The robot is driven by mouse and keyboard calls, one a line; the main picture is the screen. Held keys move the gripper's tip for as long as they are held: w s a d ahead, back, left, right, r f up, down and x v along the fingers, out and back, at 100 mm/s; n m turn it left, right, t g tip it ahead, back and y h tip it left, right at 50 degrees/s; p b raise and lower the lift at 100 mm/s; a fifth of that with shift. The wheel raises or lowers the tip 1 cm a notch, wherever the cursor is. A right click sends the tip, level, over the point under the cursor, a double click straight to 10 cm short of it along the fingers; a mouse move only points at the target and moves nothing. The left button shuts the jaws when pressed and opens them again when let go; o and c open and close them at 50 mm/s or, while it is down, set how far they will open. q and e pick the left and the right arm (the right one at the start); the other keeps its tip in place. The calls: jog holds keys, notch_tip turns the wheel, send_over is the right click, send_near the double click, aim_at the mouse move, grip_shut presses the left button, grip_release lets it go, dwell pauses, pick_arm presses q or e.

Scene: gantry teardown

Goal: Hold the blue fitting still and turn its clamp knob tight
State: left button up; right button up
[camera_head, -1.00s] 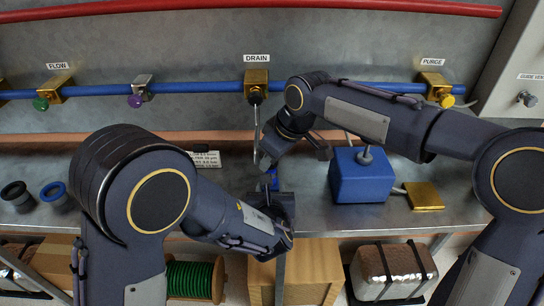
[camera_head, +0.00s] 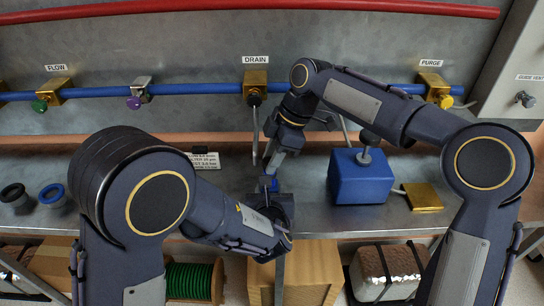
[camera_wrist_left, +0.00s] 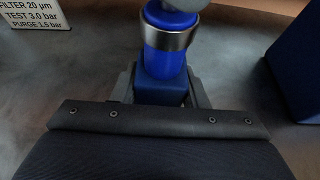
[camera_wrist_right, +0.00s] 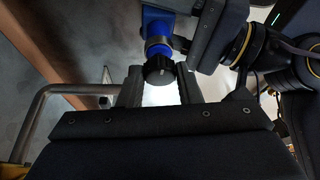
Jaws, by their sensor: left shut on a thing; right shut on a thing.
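My right gripper (camera_wrist_right: 158,90) is shut on the knob, with a finger on either side. In the head view my right gripper (camera_head: 274,160) comes down from above, opposite my left gripper (camera_head: 280,207).
A blue box (camera_head: 362,180) and a brass plate (camera_head: 422,196) stand to the right on the bench. A blue pipe (camera_head: 195,88) with valves runs along the back. Dark and blue rings (camera_head: 52,193) lie at left. A printed card (camera_head: 204,160) stands behind my left arm.

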jog(key=shift+n, duration=0.4)
jog(key=o, duration=1)
jog(key=v, duration=1.2)
jog(key=shift+w, duration=0.25)
pick_arm(q)
jog(key=o, duration=1.2)
